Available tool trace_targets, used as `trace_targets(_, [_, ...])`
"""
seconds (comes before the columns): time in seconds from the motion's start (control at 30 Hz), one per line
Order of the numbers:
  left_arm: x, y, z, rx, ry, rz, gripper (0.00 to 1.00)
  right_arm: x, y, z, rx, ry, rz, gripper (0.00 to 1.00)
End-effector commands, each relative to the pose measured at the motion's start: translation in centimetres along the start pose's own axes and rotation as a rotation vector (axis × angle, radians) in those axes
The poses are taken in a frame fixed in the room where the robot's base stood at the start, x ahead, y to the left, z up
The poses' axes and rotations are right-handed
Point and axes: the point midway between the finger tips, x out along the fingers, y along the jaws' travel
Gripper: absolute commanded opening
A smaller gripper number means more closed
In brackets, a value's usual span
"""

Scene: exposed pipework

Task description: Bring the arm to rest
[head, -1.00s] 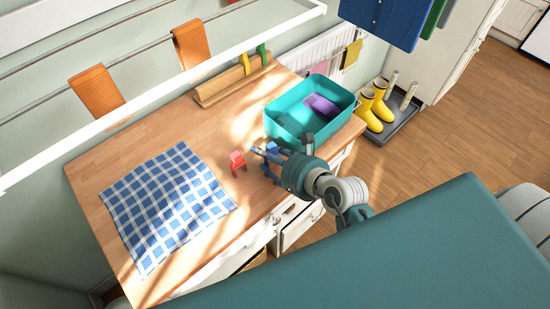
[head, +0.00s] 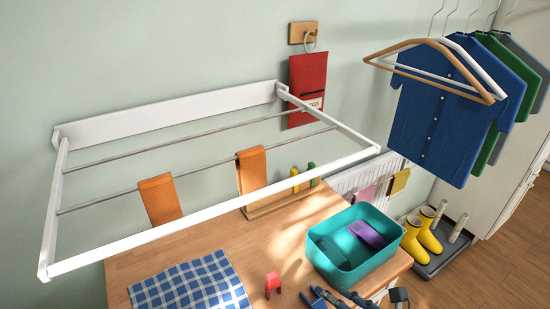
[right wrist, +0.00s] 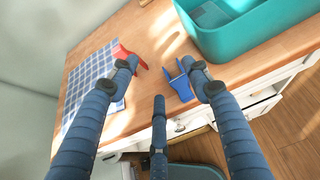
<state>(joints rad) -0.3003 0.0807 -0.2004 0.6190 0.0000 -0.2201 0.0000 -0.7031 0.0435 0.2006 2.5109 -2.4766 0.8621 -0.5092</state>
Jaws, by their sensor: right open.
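My right gripper (head: 340,296) is at the bottom edge of the head view, in front of the teal basin, partly cut off. In the right wrist view its fingers (right wrist: 162,70) are spread wide with nothing between them. A blue clothespin-like piece (right wrist: 180,88) lies on the wooden top just beyond the fingers, apart from them as far as I can tell. A red clothespin-like piece (head: 272,283) is on the top to the left; in the right wrist view it (right wrist: 123,52) is partly hidden by the left finger. My left gripper is not in view.
The teal basin (head: 322,262) holds a purple item (head: 367,235). A checked cloth (head: 190,287) lies at left on the wooden top (head: 240,250). A white drying rack (head: 215,210) juts over it with orange cloths. Shirts (head: 435,125) hang at right above yellow boots (head: 428,230).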

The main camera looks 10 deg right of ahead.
Motion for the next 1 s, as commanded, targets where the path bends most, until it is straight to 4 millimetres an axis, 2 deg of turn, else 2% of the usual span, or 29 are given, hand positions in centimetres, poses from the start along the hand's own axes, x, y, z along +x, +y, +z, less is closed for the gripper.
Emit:
trace_targets(0.07, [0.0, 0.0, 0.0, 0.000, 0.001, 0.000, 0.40, 0.1, 0.2, 0.9, 0.021, -0.032, 0.008, 0.49])
trace_targets(0.17, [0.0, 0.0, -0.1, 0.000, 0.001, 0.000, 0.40, 0.0, 1.0, 4.2, 0.108, -0.154, 0.037, 0.49])
trace_targets(0.23, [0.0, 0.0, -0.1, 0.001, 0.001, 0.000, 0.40, -0.7, 1.3, 8.3, 0.232, -0.302, 0.069, 0.49])
trace_targets(0.3, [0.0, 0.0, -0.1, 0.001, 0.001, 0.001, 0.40, -2.2, 0.8, 12.8, 0.410, -0.478, 0.104, 0.49])
trace_targets(0.37, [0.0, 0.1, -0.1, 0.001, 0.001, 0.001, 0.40, -3.9, -0.5, 15.9, 0.591, -0.623, 0.128, 0.49])
trace_targets(0.4, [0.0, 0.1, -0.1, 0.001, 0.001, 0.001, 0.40, -5.0, -1.9, 17.5, 0.719, -0.711, 0.137, 0.49])
trace_targets(0.47, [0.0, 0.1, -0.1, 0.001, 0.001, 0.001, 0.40, -6.6, -4.5, 18.9, 0.921, -0.828, 0.142, 0.49])
trace_targets(0.53, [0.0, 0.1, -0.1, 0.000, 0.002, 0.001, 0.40, -7.9, -7.8, 19.0, 1.170, -0.939, 0.131, 0.49])
trace_targets(0.57, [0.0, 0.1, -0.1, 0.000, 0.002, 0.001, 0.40, -8.2, -9.3, 18.5, 1.280, -0.977, 0.119, 0.49])
trace_targets(0.6, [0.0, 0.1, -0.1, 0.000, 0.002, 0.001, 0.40, -8.4, -11.1, 17.5, 1.429, -1.019, 0.097, 0.49])
trace_targets(0.67, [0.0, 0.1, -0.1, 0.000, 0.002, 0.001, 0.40, -8.2, -13.5, 15.0, 1.656, -1.060, 0.050, 0.49])
trace_targets(0.7, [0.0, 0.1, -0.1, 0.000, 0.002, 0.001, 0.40, -7.8, -14.7, 12.9, 1.807, -1.073, 0.006, 0.49])
trace_targets(0.77, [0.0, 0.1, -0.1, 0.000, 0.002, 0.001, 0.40, -6.7, -15.7, 9.2, 2.034, -1.067, -0.077, 0.49])
trace_targets(0.8, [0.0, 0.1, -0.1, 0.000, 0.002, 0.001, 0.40, -5.8, -15.8, 6.4, 2.181, -1.046, -0.146, 0.49])
trace_targets(0.87, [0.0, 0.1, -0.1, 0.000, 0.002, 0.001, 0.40, -4.4, -15.0, 2.1, 2.386, -0.988, -0.268, 0.49])
trace_targets(0.9, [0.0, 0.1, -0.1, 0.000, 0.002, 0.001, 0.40, -3.6, -14.0, -0.5, 2.499, -0.939, -0.352, 0.49])
trace_targets(1.0, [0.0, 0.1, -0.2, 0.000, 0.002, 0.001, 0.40, -2.4, -10.8, -5.8, 2.707, -0.800, -0.551, 0.49])
